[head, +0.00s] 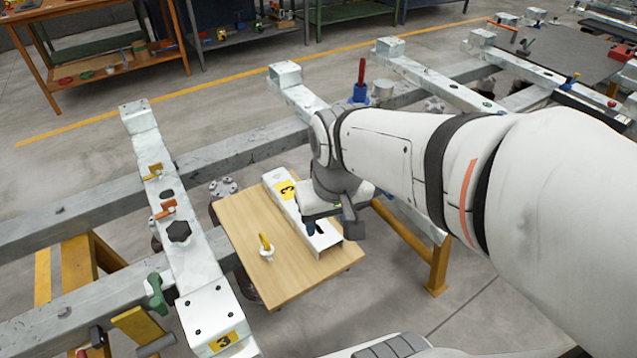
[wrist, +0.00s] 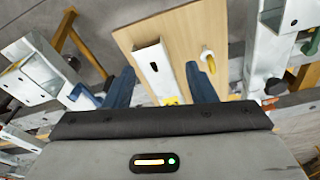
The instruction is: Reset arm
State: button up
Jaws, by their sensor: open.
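My gripper (head: 318,222) is at the end of my white arm, low over a wooden board. In the wrist view my gripper (wrist: 160,70) is open, with its two blue fingers apart. A white metal channel piece (head: 327,239) with a yellow label lies on the board, partly hidden by my gripper. In the wrist view the channel piece (wrist: 152,62) shows between the fingers, with gaps on both sides. I cannot tell how far above it the fingers are.
The wooden board (head: 305,282) also carries a small yellow-and-white item (head: 266,246). A white crossbeam (head: 190,248) with clamps and a black knob stands left of it. Grey frame rails (head: 235,150) run behind. A red-and-blue tool (head: 360,88) stands on the frame. Workbenches (head: 110,65) are farther back.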

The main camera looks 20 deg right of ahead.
jog(key=shift+s+d, duration=0.6)
jog(key=shift+s, duration=0.1)
notch_tip(320, 180, up, 7)
jog(key=p, duration=0.6)
jog(key=shift+s+f+t, duration=0.2)
jog(key=shift+t, duration=0.1)
